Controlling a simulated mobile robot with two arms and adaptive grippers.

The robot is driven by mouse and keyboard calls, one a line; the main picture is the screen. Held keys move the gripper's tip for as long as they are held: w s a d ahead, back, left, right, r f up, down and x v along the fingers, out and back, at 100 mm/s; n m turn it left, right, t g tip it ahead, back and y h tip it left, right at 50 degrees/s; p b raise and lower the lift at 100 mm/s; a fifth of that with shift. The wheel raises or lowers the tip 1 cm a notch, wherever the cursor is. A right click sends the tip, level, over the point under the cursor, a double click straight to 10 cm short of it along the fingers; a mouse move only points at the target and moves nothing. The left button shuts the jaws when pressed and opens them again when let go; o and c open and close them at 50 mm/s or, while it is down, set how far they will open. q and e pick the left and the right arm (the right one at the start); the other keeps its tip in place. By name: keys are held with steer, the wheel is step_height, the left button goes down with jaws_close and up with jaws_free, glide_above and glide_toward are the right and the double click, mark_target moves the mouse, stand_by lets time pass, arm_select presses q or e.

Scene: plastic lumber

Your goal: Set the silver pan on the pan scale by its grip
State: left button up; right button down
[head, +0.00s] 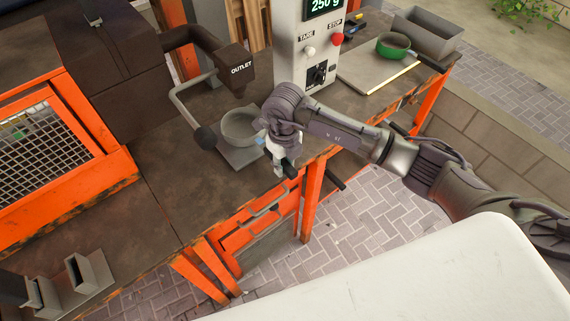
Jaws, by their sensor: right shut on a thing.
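The silver pan (239,126) is a round grey bowl-like pan in the middle of the head view. It is over or on a small grey plate (240,157), which looks like the pan scale's platform, below the outlet. I cannot tell whether the pan touches the plate. My right gripper (284,165) is beside the pan on its right, near the bench's front edge, and is shut on the pan's grip. The grip is mostly hidden by the gripper and wrist. My left gripper is not in view.
A dark outlet spout (240,71) overhangs the pan, beside a bent bar with a black knob (206,139). A control box (310,60) reading 250 g stands behind. A green pan (393,45) and grey bin (428,32) are at the back right.

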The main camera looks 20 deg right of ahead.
steer(key=shift+f, duration=0.1)
steer(key=c, duration=0.9)
jaws_free()
steer(key=shift+o, duration=0.2)
